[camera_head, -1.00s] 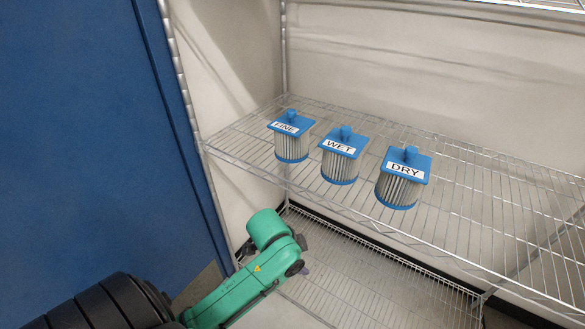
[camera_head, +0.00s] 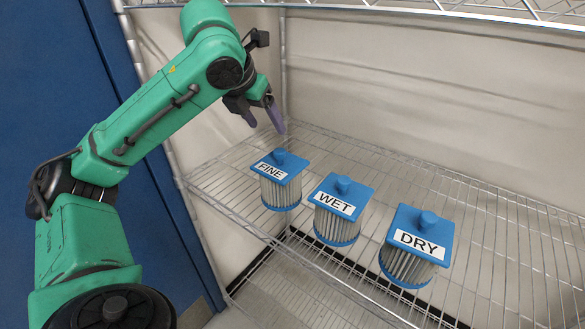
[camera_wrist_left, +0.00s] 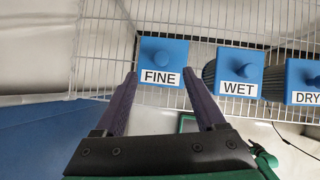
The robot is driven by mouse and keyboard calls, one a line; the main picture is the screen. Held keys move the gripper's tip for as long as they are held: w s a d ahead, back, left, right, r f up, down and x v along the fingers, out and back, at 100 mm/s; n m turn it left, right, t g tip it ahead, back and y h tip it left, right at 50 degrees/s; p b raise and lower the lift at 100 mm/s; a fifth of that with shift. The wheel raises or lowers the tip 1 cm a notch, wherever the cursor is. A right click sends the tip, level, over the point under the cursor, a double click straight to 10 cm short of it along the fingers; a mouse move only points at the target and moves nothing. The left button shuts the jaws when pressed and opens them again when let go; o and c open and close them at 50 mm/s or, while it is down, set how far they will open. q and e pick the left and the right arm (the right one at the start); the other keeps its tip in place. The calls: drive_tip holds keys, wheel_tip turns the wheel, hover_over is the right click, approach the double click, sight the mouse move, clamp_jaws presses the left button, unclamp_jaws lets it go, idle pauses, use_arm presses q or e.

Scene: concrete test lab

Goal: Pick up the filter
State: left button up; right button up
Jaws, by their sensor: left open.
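Three pleated filters with blue square tops, knobs and white labels stand upright in a row on the wire shelf. The FINE filter (camera_head: 279,180) is at the left, the WET filter (camera_head: 338,209) in the middle, and the DRY filter (camera_head: 414,245) at the right. My left gripper (camera_head: 267,118) is open and empty above and behind the FINE filter. In the left wrist view, its purple fingers (camera_wrist_left: 158,90) are spread on either side of the FINE top (camera_wrist_left: 163,60), with the WET filter (camera_wrist_left: 238,72) and part of the DRY filter (camera_wrist_left: 303,80) to the right. My right gripper is not in view.
The wire shelf (camera_head: 510,240) has bare room to the right of and behind the filters. A blue panel (camera_head: 35,120) stands at the left. Another wire shelf (camera_head: 470,12) runs along the top, and a lower one is below.

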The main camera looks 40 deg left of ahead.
sight(279, 151)
use_arm(q)
drive_tip(key=f, duration=0.2)
drive_tip(key=w+f, duration=0.1)
drive_tip(key=f, duration=0.2)
drive_tip(key=shift+f, duration=0.1)
drive_tip(key=x, duration=0.2)
drive_tip(key=p+x, duration=0.1)
drive_tip(key=x, duration=0.1)
drive_tip(key=w+x, duration=0.1)
drive_tip(key=x, duration=0.1)
drive_tip(key=shift+a, duration=0.15)
drive_tip(key=shift+w+f, duration=0.15)
drive_tip(key=shift+f, duration=0.15)
drive_tip(key=c, duration=0.4)
clamp_jaws()
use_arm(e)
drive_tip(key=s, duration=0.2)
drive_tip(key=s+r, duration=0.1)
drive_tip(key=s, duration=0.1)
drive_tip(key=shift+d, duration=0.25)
use_arm(q)
drive_tip(key=shift+w, duration=0.1)
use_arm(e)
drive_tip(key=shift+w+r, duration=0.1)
